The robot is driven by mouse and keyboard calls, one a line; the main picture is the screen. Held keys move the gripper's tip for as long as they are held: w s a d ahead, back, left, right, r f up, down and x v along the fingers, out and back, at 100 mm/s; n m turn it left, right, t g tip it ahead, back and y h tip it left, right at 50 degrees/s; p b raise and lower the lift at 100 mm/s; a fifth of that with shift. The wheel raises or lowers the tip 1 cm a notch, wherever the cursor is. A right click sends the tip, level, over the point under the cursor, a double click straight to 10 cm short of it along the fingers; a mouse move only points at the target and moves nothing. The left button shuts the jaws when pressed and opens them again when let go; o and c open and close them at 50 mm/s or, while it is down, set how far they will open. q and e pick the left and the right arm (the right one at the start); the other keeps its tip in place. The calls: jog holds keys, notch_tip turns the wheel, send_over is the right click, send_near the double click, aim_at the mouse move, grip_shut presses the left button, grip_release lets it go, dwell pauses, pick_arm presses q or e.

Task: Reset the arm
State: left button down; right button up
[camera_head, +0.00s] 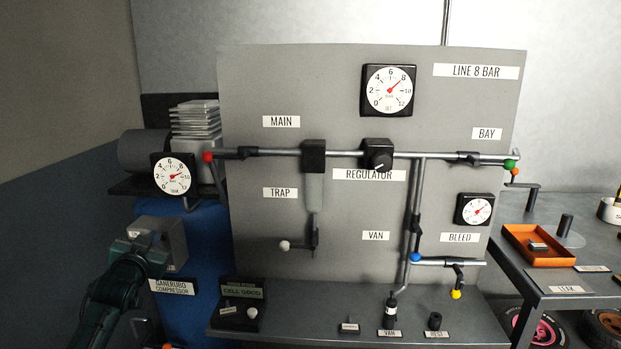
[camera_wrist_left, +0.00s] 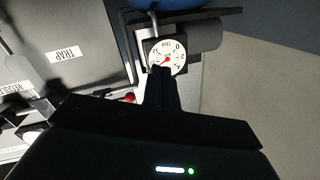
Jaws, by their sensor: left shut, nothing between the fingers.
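My left arm comes in from the lower left in the head view, dark green. Its gripper (camera_head: 147,243) is in front of the grey box of the compressor (camera_head: 165,240), above the label "GANLRUBO COMPRESSOR"; whether it touches the box I cannot tell. In the left wrist view the dark fingers (camera_wrist_left: 160,84) are together with nothing between them, overlapping the lower edge of the tank gauge (camera_wrist_left: 167,58). That round white gauge (camera_head: 172,174) also shows in the head view, above the gripper. My right gripper is not in view.
A grey panel (camera_head: 330,90) carries pipes, a regulator knob (camera_head: 378,158) and a red-ended valve lever (camera_head: 208,157). Below is a shelf (camera_head: 290,337) with small parts. A bench with an orange tray (camera_head: 522,252) stands at right, tyres (camera_head: 540,328) beneath. Left wall side is clear.

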pick_arm(q)
jog(key=s+d+f+g+h, duration=0.1)
jog(key=s+d+f, duration=0.3)
jog(key=f, duration=0.3)
jog(key=s+d+f+g+h, duration=0.1)
jog(key=s+d+f, duration=0.25)
jog(key=f, duration=0.25)
jog(key=s+d+f+g+h, duration=0.1)
jog(key=s+d+f, duration=0.3)
jog(key=s, duration=0.6)
jog(key=s+d+f+g+h, duration=0.1)
jog(key=s+d+f, duration=0.4)
jog(key=s, duration=0.6)
jog(key=s+d+f+g+h, duration=0.1)
jog(key=s+d+f, duration=0.3)
jog(key=s, duration=0.7)
jog(key=shift+d+f+g+h, duration=0.35)
jog(key=shift+d+g, duration=0.2)
jog(key=shift+g, duration=0.25)
